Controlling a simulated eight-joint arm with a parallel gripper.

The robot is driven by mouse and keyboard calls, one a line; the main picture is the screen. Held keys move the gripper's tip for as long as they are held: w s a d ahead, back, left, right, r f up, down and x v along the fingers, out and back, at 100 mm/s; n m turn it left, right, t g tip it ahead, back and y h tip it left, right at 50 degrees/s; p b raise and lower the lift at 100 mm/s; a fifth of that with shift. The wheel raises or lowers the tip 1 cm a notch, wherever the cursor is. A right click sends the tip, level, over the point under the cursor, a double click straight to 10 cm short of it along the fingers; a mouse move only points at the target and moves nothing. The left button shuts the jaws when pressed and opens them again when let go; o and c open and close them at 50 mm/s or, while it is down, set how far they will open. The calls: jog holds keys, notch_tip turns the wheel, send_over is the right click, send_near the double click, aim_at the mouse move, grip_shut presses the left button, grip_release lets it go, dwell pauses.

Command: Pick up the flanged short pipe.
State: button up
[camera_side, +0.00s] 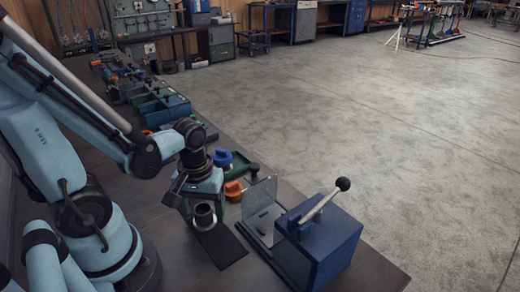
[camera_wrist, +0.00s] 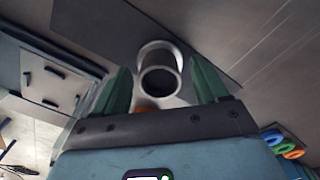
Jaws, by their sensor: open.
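The flanged short pipe (camera_side: 204,216) is a grey metal ring-shaped piece with an open bore. In the side view it sits at the dark mat, directly below my wrist. In the wrist view the pipe (camera_wrist: 160,72) shows its round mouth and lighter flange between the fingers. My gripper (camera_side: 198,204) is pointed down with its fingers apart. In the wrist view my gripper (camera_wrist: 160,78) has one green finger on each side of the pipe, with a visible gap to each. Whether the fingertips reach the flange is hidden.
A dark mat (camera_side: 226,248) lies under the pipe. Right of it stand a clear-walled fixture (camera_side: 262,192) and a blue machine (camera_side: 335,243) with a lever. An orange part (camera_side: 233,190) and a blue part (camera_side: 222,157) are close behind my gripper. Bins (camera_side: 165,108) line the bench's far end.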

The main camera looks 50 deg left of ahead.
aim_at(203, 208)
jog(key=shift+f, duration=0.1)
jog(key=c, duration=1.2)
jog(key=shift+r, duration=2)
jog(key=shift+s+d+r, duration=0.8)
jog(key=shift+d+r, duration=1)
jog(key=shift+r, duration=0.35)
jog(key=shift+s+d+r, duration=0.75)
jog(key=shift+d+r, duration=1)
jog(key=shift+r, duration=0.35)
jog(key=shift+s+d+r, duration=0.8)
jog(key=shift+d+r, duration=1)
jog(key=shift+r, duration=0.35)
